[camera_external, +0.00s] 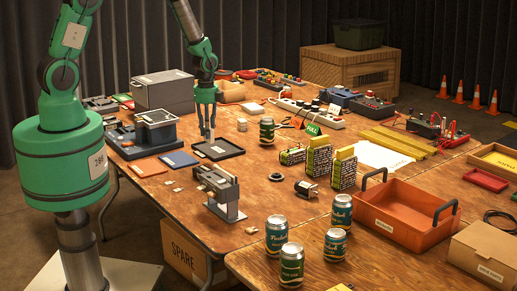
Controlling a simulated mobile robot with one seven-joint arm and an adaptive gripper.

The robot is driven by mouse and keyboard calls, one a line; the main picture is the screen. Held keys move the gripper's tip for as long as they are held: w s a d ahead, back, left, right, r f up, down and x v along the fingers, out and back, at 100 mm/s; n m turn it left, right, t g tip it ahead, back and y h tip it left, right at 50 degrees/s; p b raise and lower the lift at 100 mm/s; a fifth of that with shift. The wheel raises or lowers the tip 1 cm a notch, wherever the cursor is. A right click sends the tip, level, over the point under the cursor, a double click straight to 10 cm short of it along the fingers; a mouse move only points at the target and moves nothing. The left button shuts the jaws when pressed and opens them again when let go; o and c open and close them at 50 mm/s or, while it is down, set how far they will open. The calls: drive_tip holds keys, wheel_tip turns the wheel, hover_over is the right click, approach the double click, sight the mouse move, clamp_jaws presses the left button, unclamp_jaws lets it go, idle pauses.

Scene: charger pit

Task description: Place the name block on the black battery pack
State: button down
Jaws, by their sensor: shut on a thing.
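A small pale patch shows in the tray just below the fingers. I cannot pick out the black battery pack for sure; a dark boxy unit (372,109) stands at the back right of the table, beside a blue one (340,97). It is well apart from my gripper.
A grey metal device (219,188) stands in front of the tray. Drink cans (276,236), patterned upright packs (318,158) and an orange toolbox (405,212) fill the middle and front right. A power strip (308,108) with plugs lies behind. Bare wood shows around the tray's right side.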

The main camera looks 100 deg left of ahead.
drive_tip(key=s+d, duration=0.3)
drive_tip(key=d, duration=0.5)
drive_tip(key=s+d, duration=0.4)
drive_tip(key=d, duration=0.5)
drive_tip(key=s+d, duration=0.3)
drive_tip(key=d, duration=0.5)
drive_tip(key=shift+s+d+r+p, duration=0.25)
drive_tip(key=shift+d+p, duration=0.05)
drive_tip(key=shift+p, duration=0.1)
drive_tip(key=shift+w, duration=0.1)
hover_over(206, 171)
drive_tip(key=shift+w+d+f, duration=0.1)
drive_tip(key=shift+d+f, duration=0.1)
drive_tip(key=shift+f, duration=0.55)
drive_tip(key=shift+f+b, duration=0.45)
drive_tip(key=shift+f, duration=1.3)
drive_tip(key=shift+f, duration=0.15)
